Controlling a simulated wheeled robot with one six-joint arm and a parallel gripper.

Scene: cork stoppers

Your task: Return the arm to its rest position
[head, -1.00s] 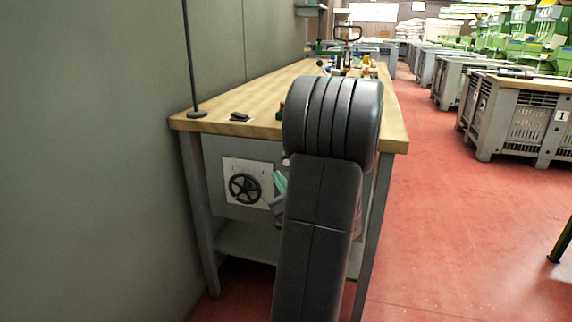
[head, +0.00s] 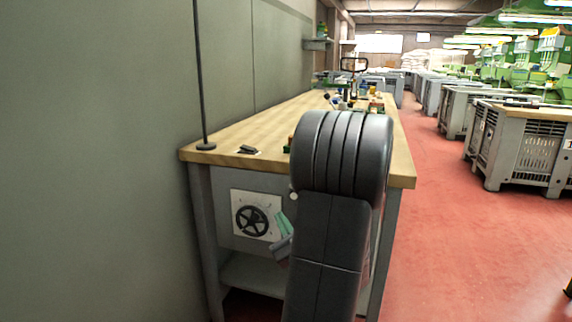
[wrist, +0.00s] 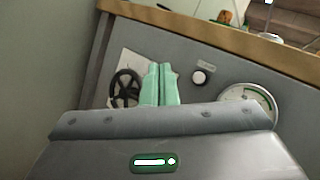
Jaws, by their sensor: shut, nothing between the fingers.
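My gripper (wrist: 160,70) shows in the wrist view as two pale green fingers, pressed side by side with nothing between them. It points at the grey front panel of the workbench, between a black handwheel (wrist: 125,88) and a white knob (wrist: 199,77). In the head view my gripper (head: 281,226) is partly hidden behind my dark grey arm, which is bent in front of the bench. The handwheel (head: 253,220) is just left of the gripper there. I cannot tell how far the fingers are from the panel.
The workbench (head: 225,138) has a wooden top with a dark small object (head: 248,149) near its front edge and several items farther back. A thin dark stand (head: 205,145) is at its left corner. A round gauge (wrist: 250,100) is on the panel. Red floor is clear at right, before grey crates (head: 520,145).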

